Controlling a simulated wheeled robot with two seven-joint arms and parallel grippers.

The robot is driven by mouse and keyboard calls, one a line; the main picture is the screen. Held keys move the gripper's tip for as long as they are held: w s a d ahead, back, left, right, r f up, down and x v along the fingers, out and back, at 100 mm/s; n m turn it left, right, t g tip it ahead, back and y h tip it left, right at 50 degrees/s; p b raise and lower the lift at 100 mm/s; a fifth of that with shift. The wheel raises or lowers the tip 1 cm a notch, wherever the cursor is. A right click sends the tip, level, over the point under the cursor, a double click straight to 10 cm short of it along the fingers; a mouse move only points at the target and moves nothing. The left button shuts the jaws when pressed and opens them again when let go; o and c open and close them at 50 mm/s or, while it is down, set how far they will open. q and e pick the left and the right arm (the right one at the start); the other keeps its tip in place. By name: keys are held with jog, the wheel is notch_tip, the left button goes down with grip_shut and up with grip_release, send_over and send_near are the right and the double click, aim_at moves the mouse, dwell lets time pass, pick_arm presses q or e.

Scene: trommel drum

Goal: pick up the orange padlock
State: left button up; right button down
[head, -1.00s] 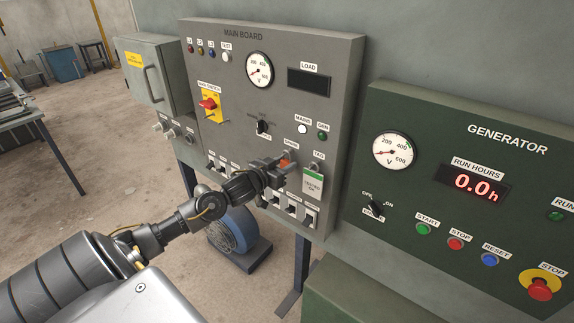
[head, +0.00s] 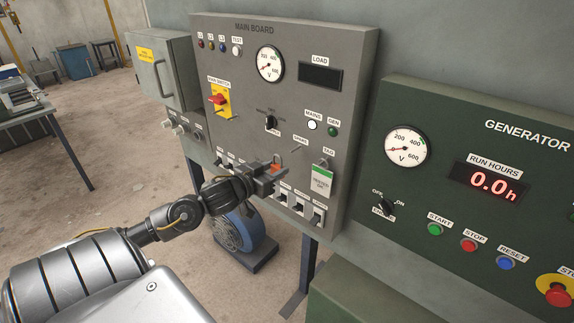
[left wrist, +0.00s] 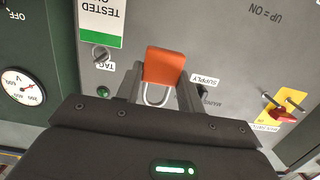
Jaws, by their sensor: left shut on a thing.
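The orange padlock (head: 277,168) is between the fingertips of my left gripper (head: 272,174), in front of the lower part of the grey main board (head: 215,70). In the left wrist view the orange body of the padlock (left wrist: 164,66) sits between the two fingers, and its metal shackle loop shows nearer the palm. My left gripper (left wrist: 160,92) is shut on it. In the head view the padlock is left of and below a small bare hook (head: 296,149) and looks apart from it. My right gripper is not in view.
A green-and-white tag (head: 322,178) hangs right of the padlock. A row of switches (head: 299,207) lies below it. The red-and-yellow main switch (head: 218,99) is up and left. The green generator panel (head: 450,130) stands at right, a blue motor (head: 240,232) below.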

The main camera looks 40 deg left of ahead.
pick_arm(q)
jog(key=s+b, duration=0.1)
jog(key=s, duration=0.8)
jog(key=shift+s, duration=0.4)
jog(key=shift+d+r+p, duration=0.1)
jog(key=shift+r+p, duration=0.35)
jog(key=shift+p, duration=0.45)
jog(key=shift+s+p, duration=1.25)
jog(key=shift+s, duration=0.9)
jog(key=shift+s, duration=0.15)
jog(key=shift+s+d+p, duration=0.15)
jog(key=shift+s+p, duration=1.55)
jog(key=shift+s, duration=1.25)
